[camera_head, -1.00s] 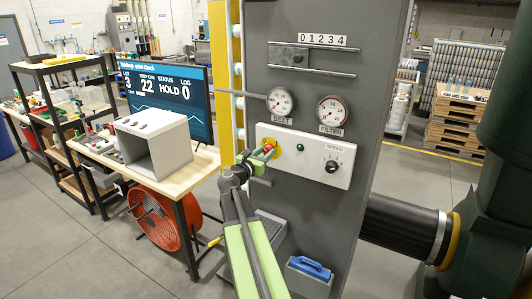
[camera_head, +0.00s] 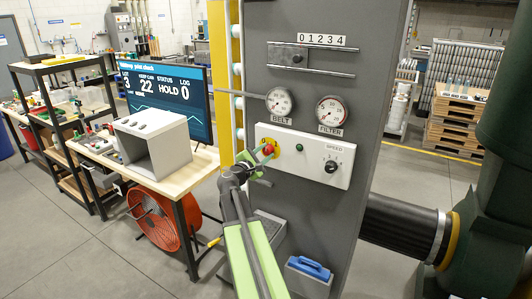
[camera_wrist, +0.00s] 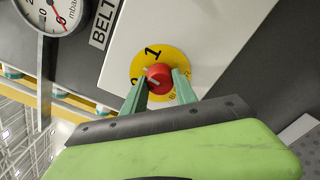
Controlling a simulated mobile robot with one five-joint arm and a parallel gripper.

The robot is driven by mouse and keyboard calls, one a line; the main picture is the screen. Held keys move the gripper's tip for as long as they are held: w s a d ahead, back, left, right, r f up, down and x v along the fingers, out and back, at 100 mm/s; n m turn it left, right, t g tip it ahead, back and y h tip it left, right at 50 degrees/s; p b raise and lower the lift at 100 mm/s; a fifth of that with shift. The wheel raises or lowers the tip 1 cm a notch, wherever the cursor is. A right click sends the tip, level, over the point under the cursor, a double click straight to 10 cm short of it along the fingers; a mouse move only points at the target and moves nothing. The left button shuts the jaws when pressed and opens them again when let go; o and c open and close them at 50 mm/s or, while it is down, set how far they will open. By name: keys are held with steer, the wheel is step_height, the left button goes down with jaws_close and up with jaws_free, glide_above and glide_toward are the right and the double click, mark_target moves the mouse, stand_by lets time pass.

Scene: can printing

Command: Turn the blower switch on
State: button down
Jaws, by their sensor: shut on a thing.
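The blower switch is a red knob (camera_wrist: 159,78) on a yellow round plate (camera_wrist: 152,55) in the wrist view. The plate shows a 1 at its top and a partly hidden 0 at its left. A pale mark lies on the knob's left side; its exact pointing is unclear. My gripper (camera_wrist: 158,88) has its green fingers on either side of the knob, shut on it. In the head view, the red knob (camera_head: 268,149) is at the left end of the white panel (camera_head: 310,170), with my gripper (camera_head: 265,152) at it.
A black SPEED dial (camera_head: 331,166) and a small green button (camera_head: 299,147) are on the same panel. The BELT gauge (camera_head: 280,100) and FILTER gauge (camera_head: 331,111) are above. A thin grey rod (camera_head: 240,93) sticks out leftward near the BELT gauge.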

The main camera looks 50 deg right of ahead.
steer(key=m, duration=0.4)
steer(key=shift+w, duration=0.15)
steer(key=shift+m, duration=1.9)
steer(key=shift+r+m, duration=0.1)
steer(key=shift+m, duration=0.2)
steer(key=c, duration=1)
jaws_free()
steer(key=shift+w, duration=0.1)
steer(key=shift+o, duration=0.2)
